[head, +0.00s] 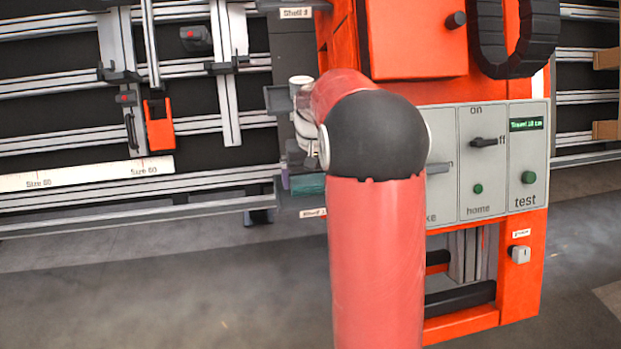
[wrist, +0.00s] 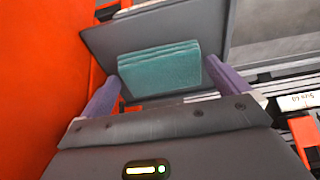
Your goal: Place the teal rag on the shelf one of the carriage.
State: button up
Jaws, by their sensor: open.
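The teal rag (wrist: 160,70) is a folded, layered block lying on a grey shelf panel (wrist: 105,40) in the wrist view. In the head view a small teal patch (head: 308,184) shows beside my arm, just above a small label (head: 312,213) too blurred to read surely. My gripper (wrist: 162,73) is open, with one purple finger on each side of the rag. The fingers are not closed on it. I cannot tell whether they touch it. In the head view my arm hides most of the gripper and the carriage shelf.
The orange carriage (head: 415,40) with a grey control panel (head: 490,160) stands right of my arm. An orange wall (wrist: 40,70) is close on the gripper's left. Horizontal rails (head: 60,85) run behind on the left. Grey floor (head: 150,290) is clear at lower left.

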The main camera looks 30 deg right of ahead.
aim_at(311, 185)
notch_tip(311, 185, up, 11)
jog(key=s+p, duration=0.1)
jog(key=p, duration=0.1)
jog(key=s+a+r+n+t, duration=0.2)
jog(key=s+a+r, duration=0.1)
jog(key=s+a, duration=0.85)
jog(key=s+a+f+t, duration=0.1)
jog(key=s+a+f, duration=0.1)
jog(key=s, duration=0.5)
jog(key=s+a+f+n+t, duration=0.1)
jog(key=s+a+f, duration=0.1)
jog(key=s+f, duration=0.2)
jog(key=s, duration=0.3)
jog(key=shift+s+a+f, duration=0.15)
jog(key=shift+s+f, duration=0.25)
